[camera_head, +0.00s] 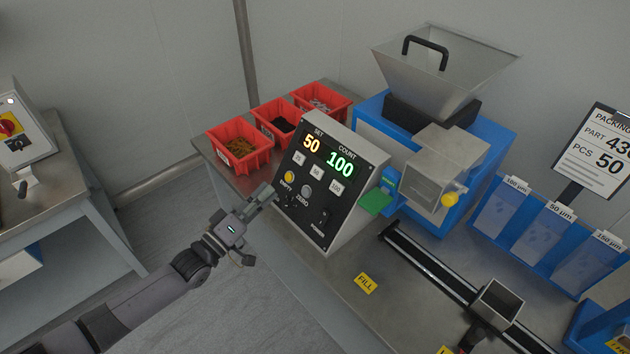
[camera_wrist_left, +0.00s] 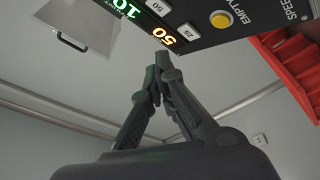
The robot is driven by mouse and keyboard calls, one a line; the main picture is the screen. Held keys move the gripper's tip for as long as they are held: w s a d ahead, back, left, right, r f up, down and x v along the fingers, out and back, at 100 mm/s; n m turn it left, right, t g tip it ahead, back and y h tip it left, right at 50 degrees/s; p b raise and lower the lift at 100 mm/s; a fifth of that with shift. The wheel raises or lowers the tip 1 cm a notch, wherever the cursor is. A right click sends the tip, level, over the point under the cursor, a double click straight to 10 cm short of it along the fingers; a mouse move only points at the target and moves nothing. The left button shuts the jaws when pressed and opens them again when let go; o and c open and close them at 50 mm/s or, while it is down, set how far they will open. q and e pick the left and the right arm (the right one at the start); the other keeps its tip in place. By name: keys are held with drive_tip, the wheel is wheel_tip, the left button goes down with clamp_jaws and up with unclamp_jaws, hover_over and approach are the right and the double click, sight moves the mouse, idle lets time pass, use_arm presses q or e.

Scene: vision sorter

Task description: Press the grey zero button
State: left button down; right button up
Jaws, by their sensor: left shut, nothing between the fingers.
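The control panel (camera_head: 345,203) is a black face on a grey box, with SET reading 50 in yellow and COUNT reading 100 in green. The grey zero button (camera_head: 306,191) is on its lower left part, right of the yellow EMPTY button (camera_head: 289,176). My left gripper (camera_head: 272,190) is shut and empty, just left of the panel near these buttons; contact cannot be told. In the left wrist view the shut fingertips (camera_wrist_left: 160,60) point up toward the panel, where the yellow button (camera_wrist_left: 221,18) shows. The zero button is not visible in that view. My right gripper is not in view.
Red bins (camera_head: 240,145) of parts stand behind the panel. A green chute (camera_head: 376,201) sticks out beside the panel. A rail (camera_head: 440,270) crosses the table, with a yellow FILL label (camera_head: 366,283) nearby.

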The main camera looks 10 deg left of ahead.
sight(306, 192)
use_arm(q)
drive_tip(key=shift+w+d+f+b, duration=0.75)
drive_tip(key=shift+w+b, duration=0.2)
drive_tip(key=shift+b, duration=0.2)
drive_tip(key=shift+w+d+f+b, duration=0.75)
drive_tip(key=shift+w+b, duration=0.15)
drive_tip(key=shift+b, duration=0.3)
drive_tip(key=shift+w+d+f+b, duration=0.7)
drive_tip(key=shift+w+b, duration=0.25)
drive_tip(key=shift+b, duration=0.2)
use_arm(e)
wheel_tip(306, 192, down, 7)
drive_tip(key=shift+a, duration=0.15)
use_arm(q)
drive_tip(key=shift+r, duration=0.1)
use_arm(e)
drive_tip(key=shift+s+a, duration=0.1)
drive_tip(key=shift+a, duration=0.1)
use_arm(q)
drive_tip(key=shift+d, duration=0.1)
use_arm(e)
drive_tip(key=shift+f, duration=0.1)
use_arm(q)
drive_tip(key=shift+w+d+f+b, duration=0.2)
drive_tip(key=shift+w+f+b, duration=0.05)
drive_tip(key=shift+w+b, duration=0.05)
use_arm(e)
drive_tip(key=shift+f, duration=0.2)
